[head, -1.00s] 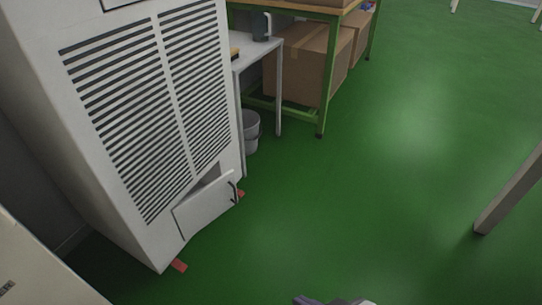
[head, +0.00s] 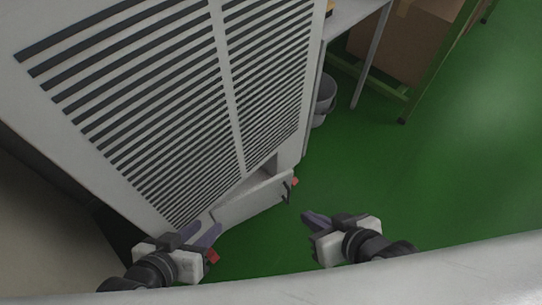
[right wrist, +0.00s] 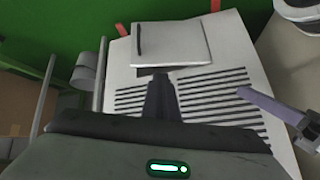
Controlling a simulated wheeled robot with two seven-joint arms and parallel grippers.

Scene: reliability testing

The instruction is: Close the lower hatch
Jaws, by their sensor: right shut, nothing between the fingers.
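The lower hatch (head: 252,201) is a light grey panel at the foot of the white louvred cabinet (head: 232,90). It stands ajar, tilted outward, with a dark gap above it. Its dark handle (head: 288,190) is at its right end. In the right wrist view the hatch (right wrist: 178,45) shows near the top, with its handle (right wrist: 139,40). My right gripper (head: 308,218) is shut and empty, to the right of the hatch and apart from it. My left gripper (head: 200,234) is at the hatch's left end, its fingers apart and empty; contact cannot be told.
Red floor markers (head: 295,181) lie by the cabinet's foot. A grey bucket (head: 323,99) stands under the side table (head: 350,14). A cardboard box (head: 405,45) sits on the green-framed bench. Green floor to the right is free.

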